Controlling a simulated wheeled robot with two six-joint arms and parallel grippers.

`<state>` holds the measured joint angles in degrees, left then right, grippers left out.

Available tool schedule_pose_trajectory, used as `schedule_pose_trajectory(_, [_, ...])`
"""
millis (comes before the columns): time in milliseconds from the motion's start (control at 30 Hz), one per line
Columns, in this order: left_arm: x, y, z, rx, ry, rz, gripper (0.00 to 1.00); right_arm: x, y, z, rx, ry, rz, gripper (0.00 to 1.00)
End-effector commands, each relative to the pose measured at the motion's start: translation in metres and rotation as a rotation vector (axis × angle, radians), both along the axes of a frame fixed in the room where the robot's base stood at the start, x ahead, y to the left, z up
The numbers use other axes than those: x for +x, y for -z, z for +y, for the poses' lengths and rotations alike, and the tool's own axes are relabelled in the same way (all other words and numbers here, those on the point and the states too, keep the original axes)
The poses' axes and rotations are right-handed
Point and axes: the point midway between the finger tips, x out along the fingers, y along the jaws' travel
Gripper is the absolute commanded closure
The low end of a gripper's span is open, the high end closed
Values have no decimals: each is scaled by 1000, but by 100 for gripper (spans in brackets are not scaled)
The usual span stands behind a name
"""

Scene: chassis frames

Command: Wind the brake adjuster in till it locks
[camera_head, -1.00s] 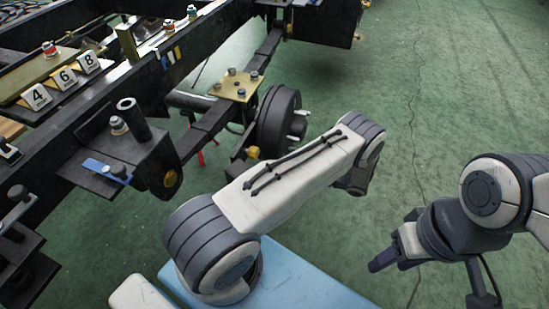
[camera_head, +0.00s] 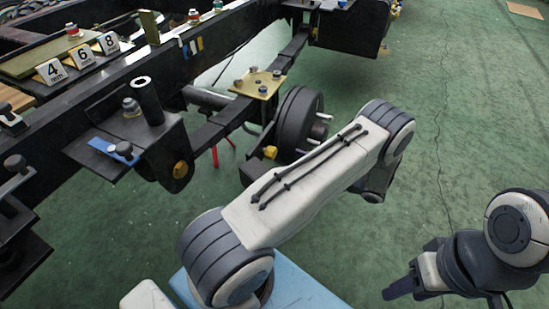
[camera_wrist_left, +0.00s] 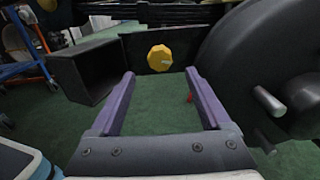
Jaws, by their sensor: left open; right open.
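The brake adjuster is a yellow faceted knob (camera_head: 270,152) on a dark bracket beside the black brake drum (camera_head: 298,118). In the left wrist view the knob (camera_wrist_left: 160,58) sits ahead of my left gripper (camera_wrist_left: 158,75), just beyond the fingertips and between their lines. The purple fingers are open and empty, with green floor showing between them. The drum also fills the right of that view. In the head view my left gripper is hidden behind its own arm. My right gripper (camera_head: 398,287) is at the lower right, away from the chassis, with nothing seen in it.
A dark open box-shaped part (camera_wrist_left: 82,72) stands left of the knob in the left wrist view. The black chassis rail (camera_head: 175,60) runs along the upper left, with number cards (camera_head: 80,57) behind it. A brass plate (camera_head: 258,84) lies above the drum. The green floor at right is clear.

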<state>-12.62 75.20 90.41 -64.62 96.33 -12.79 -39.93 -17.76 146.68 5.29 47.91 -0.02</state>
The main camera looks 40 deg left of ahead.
Motion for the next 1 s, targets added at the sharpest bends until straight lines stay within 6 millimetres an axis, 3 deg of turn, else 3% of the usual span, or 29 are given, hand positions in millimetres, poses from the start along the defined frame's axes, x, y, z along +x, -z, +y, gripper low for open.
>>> schedule_pose_trajectory(200, [-11, 2, 42, -1, -6, 2, 19, 0, 15, 0, 0, 0, 0, 50])
schedule_pose_trajectory(400, [-18, 2, 72, -1, -4, 2, 19, 0, 25, 0, 0, 0, 0, 50])
schedule_pose_trajectory(600, [-21, 0, 84, -1, -1, 2, 19, 0, 28, 0, 0, 0, 0, 50])
schedule_pose_trajectory(867, [-21, 0, 85, -2, 0, 3, 19, 0, 27, 0, 0, 0, 0, 50])
schedule_pose_trajectory(1000, [-21, 0, 84, -2, 0, 3, 73, 0, 27, 0, 0, 0, 0, 50])
